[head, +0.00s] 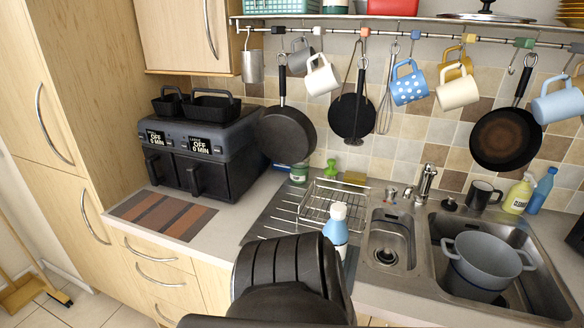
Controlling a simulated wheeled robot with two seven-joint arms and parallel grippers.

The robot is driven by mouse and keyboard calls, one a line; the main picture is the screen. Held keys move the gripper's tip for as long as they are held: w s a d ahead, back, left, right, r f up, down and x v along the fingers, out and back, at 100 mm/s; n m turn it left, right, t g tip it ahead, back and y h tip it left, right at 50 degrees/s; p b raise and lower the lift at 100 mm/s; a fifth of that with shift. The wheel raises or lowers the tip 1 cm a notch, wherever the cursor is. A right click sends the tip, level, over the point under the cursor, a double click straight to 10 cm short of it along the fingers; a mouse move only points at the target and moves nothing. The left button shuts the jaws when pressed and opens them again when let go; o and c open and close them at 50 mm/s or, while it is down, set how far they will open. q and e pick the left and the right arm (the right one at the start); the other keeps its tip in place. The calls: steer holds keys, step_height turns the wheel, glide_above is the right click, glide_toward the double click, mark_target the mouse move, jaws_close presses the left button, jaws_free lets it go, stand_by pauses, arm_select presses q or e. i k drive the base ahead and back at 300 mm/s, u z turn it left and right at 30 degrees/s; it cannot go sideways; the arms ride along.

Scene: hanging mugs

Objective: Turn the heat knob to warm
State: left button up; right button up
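A black two-drawer air fryer (205,155) stands on the counter at the left, against the tiled wall. Its left display (156,138) and right display (198,145) both read "OFF 0 MIN". Small dark controls sit near the displays, but they are too small to make out a heat knob or its setting. Two drawer handles stick out at the front. A black ridged part of my own arm fills the bottom middle; I cannot tell which arm it is. Neither gripper's fingers show in the head view.
A striped mat (163,214) lies before the fryer. Two black trays (211,107) sit on it. Pans and mugs hang from a rail (400,35). A dish rack (330,203), a blue-white bottle (336,229) and a sink with a grey pot (487,262) are to the right.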

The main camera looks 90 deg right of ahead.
mark_target(391, 192)
steer(key=z, duration=3.55)
